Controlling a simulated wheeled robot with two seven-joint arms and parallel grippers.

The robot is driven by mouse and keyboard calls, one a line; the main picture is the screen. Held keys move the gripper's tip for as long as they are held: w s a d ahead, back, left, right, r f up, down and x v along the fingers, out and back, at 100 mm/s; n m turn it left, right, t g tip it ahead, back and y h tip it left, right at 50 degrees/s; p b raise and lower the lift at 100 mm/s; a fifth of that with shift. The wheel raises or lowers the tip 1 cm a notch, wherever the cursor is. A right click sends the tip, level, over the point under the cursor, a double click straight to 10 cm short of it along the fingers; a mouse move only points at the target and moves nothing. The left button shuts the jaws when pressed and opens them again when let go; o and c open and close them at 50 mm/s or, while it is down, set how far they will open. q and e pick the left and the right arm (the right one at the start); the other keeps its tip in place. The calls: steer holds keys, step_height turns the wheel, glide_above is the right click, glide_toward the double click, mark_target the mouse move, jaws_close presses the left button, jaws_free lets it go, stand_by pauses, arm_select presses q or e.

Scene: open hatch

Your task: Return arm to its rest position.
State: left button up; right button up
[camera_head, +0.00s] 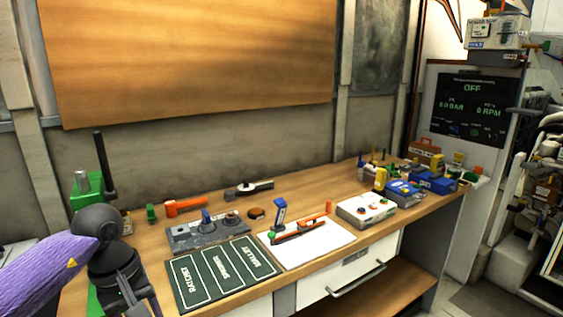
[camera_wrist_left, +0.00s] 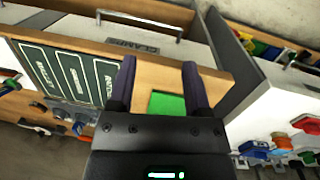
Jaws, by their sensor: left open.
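My left arm (camera_head: 45,270) comes in from the left edge in a purple sleeve, with a dark joint and wrist at the bench's left end. My left gripper (camera_wrist_left: 158,85) is open, its two dark fingers apart with nothing held between them. A bright green patch (camera_wrist_left: 167,103) shows beyond the fingers on the wooden surface. In the head view the gripper (camera_head: 128,288) is low at the left, beside the dark green labelled mat (camera_head: 222,273); its fingertips are hard to make out. My right gripper is in neither view.
The wooden bench (camera_head: 345,187) holds a grey tray (camera_head: 190,240), a white sheet (camera_head: 325,245), a white box (camera_head: 366,210) and several tools. A green stand with a tall black lever (camera_head: 105,165) rises close behind my left wrist. A drawer handle (camera_head: 357,281) sticks out in front.

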arm_select(q)
steer(key=w+d+f+n+t+h, duration=0.1)
steer(key=d+f+n+h, duration=0.45)
steer(key=d+n, duration=0.2)
steer(key=w+d+f+n+t+h, duration=0.1)
steer(key=d+f+n+t+h, duration=0.1)
steer(key=d+f+n+h, duration=0.35)
step_height(320, 180, down, 8)
steer(key=a+n+t+y, duration=0.1)
steer(key=n+t, duration=0.6)
steer(key=n, duration=1.3)
steer(key=s+a+f+n+y, duration=0.35)
steer(key=s+f+n, duration=0.25)
steer(key=f+n, duration=0.2)
steer(key=s+a+f+n+y, duration=0.3)
steer(key=s+f+n+y, duration=0.2)
steer(key=s+f+n, duration=0.3)
steer(key=s+f+n+g+y, duration=0.1)
steer(key=s+f+n+g, duration=0.2)
steer(key=s, duration=0.5)
steer(key=s+a+f+n+g+y, duration=0.1)
steer(key=s+f+n+g, duration=0.2)
steer(key=s, duration=0.6)
steer(key=s+f+n+g+y, duration=0.1)
steer(key=s+f+n+g, duration=0.2)
steer(key=s+n, duration=0.4)
steer(key=shift+s+a+g, duration=0.15)
steer(key=shift+s+g, duration=0.15)
steer(key=shift+s, duration=0.9)
